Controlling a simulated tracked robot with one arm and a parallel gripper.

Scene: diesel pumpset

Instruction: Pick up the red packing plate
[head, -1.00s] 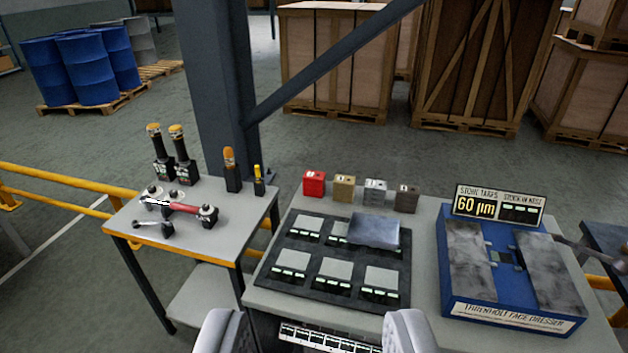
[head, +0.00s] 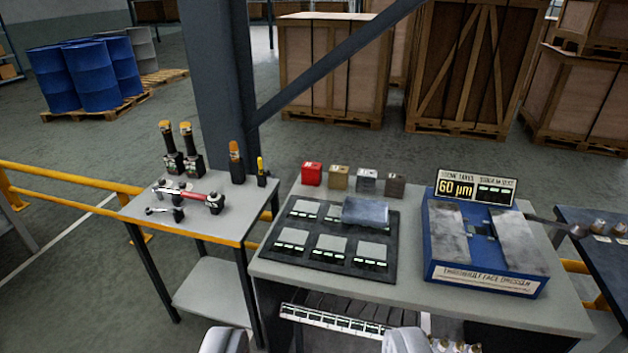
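The red packing plate (head: 311,174) shows as a small red block at the back left of the grey bench. It stands at the left end of a row with a tan block (head: 339,177), a silver block (head: 366,181) and a dark brown block (head: 395,186). The two fingers of my gripper (head: 314,342) show at the bottom edge, wide apart with nothing between them. My gripper is in front of the bench, well short of the red plate. Only the finger ends are in view.
A black tray (head: 287,258) with several grey plates lies in front of the blocks. A blue face dresser (head: 484,284) with a "60 µm" sign (head: 475,189) stands right. A side table (head: 225,215) with tools stands left. A dark post (head: 218,90) rises behind.

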